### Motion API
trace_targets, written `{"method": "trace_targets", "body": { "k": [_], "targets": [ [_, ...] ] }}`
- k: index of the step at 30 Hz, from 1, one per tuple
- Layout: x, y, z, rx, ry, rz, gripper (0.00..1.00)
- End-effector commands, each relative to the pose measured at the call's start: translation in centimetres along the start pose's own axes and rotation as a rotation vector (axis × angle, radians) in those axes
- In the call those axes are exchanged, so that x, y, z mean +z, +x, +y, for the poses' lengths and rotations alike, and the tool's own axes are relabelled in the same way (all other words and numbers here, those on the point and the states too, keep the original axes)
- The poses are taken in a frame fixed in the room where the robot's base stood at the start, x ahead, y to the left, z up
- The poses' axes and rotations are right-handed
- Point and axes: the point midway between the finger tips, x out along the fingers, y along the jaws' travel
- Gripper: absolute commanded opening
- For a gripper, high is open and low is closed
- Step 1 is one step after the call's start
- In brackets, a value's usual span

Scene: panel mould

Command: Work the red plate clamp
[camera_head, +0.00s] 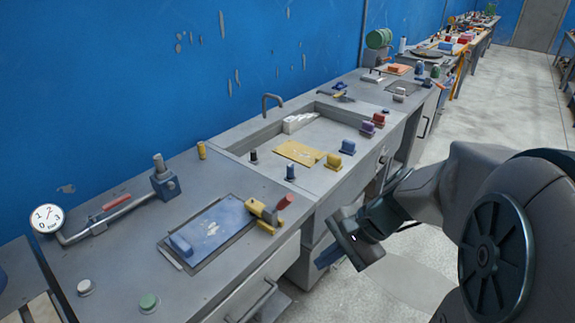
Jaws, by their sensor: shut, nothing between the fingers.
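A red block-shaped piece (379,118) stands at the right edge of the middle bench, beside a purple one. A yellow clamp-like piece (262,212) with a red end (285,202) sits at the right corner of the blue plate on the near bench. I cannot tell for sure which of these is the red plate clamp. My gripper (350,238) is shut and empty. It hangs in front of the benches, to the right of the red end and apart from both pieces.
The near bench holds a blue plate (212,225), a gauge (46,218) on a pipe, and a green button (149,302). A yellow sheet (298,152) lies in the middle bench's recess, near a yellow block (333,161). The floor (490,120) on the right is clear.

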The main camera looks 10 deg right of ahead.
Motion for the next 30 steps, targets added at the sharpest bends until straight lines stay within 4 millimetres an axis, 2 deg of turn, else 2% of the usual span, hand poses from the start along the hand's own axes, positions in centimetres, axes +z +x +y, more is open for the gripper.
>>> {"method": "trace_targets", "body": {
  "k": [3, 6, 9, 13, 17, 20, 30],
  "targets": [
    [-2.9, -1.0, -2.2, -0.173, 0.331, -0.124, 0.0],
    [-5.9, -2.3, -3.8, -0.321, 0.564, -0.212, 0.0],
    [-8.8, -3.6, -4.7, -0.445, 0.738, -0.279, 0.0],
    [-11.3, -4.9, -5.1, -0.551, 0.869, -0.33, 0.0],
    [-12.2, -5.2, -5.5, -0.589, 0.911, -0.35, 0.0],
    [-12.2, -4.5, -6.0, -0.59, 0.913, -0.351, 0.0],
    [-11.8, 1.0, -10.2, -0.585, 0.911, -0.351, 0.0]
  ]
}}
